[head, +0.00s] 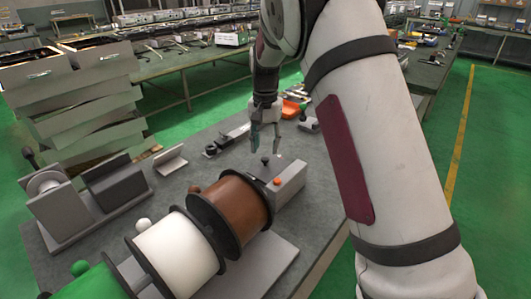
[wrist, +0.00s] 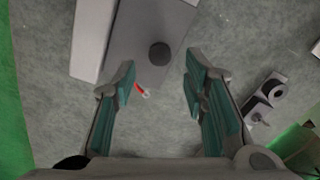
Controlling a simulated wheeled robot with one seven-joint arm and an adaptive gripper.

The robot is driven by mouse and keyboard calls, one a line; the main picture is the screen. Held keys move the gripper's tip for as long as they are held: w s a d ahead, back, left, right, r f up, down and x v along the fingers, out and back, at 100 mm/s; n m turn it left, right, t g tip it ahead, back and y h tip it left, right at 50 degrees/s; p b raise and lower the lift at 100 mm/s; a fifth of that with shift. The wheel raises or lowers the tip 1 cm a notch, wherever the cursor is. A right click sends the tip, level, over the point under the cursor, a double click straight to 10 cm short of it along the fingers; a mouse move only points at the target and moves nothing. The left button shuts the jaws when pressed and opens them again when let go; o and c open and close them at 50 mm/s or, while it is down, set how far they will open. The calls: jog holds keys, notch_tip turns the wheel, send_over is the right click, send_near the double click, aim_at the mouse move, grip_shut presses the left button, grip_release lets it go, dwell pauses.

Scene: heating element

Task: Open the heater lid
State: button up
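The heater (head: 288,185) is a grey box on the workbench, with an orange button on its top. A dark round knob (head: 265,160) stands beside the button, at the box's far left end. In the wrist view the knob (wrist: 159,54) sits on a grey plate (wrist: 135,40), which looks like the lid and appears closed. My gripper (head: 264,146) points down just above the knob and is apart from it. In the wrist view my gripper (wrist: 158,85) is open and empty, and the knob lies between and beyond its fingertips.
Spools of brown (head: 235,205), white (head: 178,250) and green wire stand close in front of the heater. Grey metal fixtures (head: 115,182) are at the left of the workbench (head: 195,165). Small parts lie behind my gripper. The bench surface left of the gripper is partly clear.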

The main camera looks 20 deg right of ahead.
aim_at(265, 156)
jog(key=shift+f, duration=1.75)
grip_shut()
